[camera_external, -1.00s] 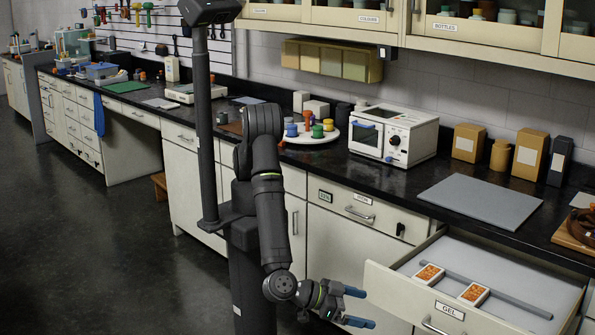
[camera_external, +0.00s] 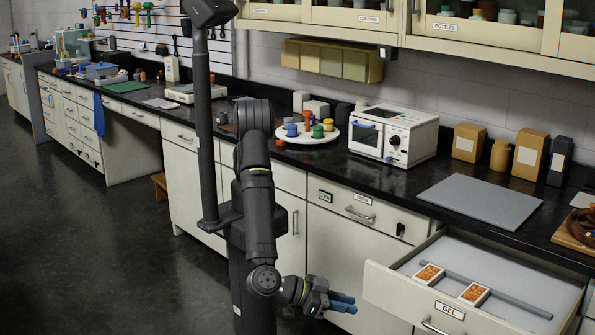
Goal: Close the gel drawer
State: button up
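The gel drawer (camera_external: 396,301), labelled GEL, is pulled open at the lower right. Its front has a metal handle (camera_external: 436,327) near the bottom edge of the view. Inside lie two small white boxes with orange contents, the left one (camera_external: 428,273) and the right one (camera_external: 474,294), and a grey divider bar. My gripper (camera_external: 343,303) is to the left of the drawer front, apart from it, with its blue fingers pointing right. The fingers overlap in this view, so their gap cannot be made out.
A closed drawer (camera_external: 355,205) with a handle sits left of the open one, under the black countertop. A grey mat (camera_external: 481,201), a white oven (camera_external: 393,135) and a round white tray (camera_external: 311,138) stand on the counter. The floor at left is clear.

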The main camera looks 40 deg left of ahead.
jog(key=w+a+f+m+t+y, duration=0.1)
jog(key=w+a+f+m, duration=0.1)
jog(key=w+a+f+m+t+y, duration=0.1)
jog(key=a+f+y, duration=0.1)
jog(key=shift+w+a+f+m+y, duration=0.15)
jog(key=shift+w+a+m+y, duration=0.15)
jog(key=shift+w+m, duration=0.1)
grip_shut()
jog(key=m+t+y, duration=0.2)
jog(key=m+y, duration=0.3)
jog(key=m, duration=0.1)
send_near(364, 284)
jog(key=x, duration=0.5)
jog(key=shift+w+f, duration=0.25)
jog(key=shift+w, duration=0.45)
jog(key=shift+w, duration=0.1)
jog(key=w, duration=3.8)
jog(key=shift+w, duration=0.4)
jog(key=shift+w+r, duration=0.1)
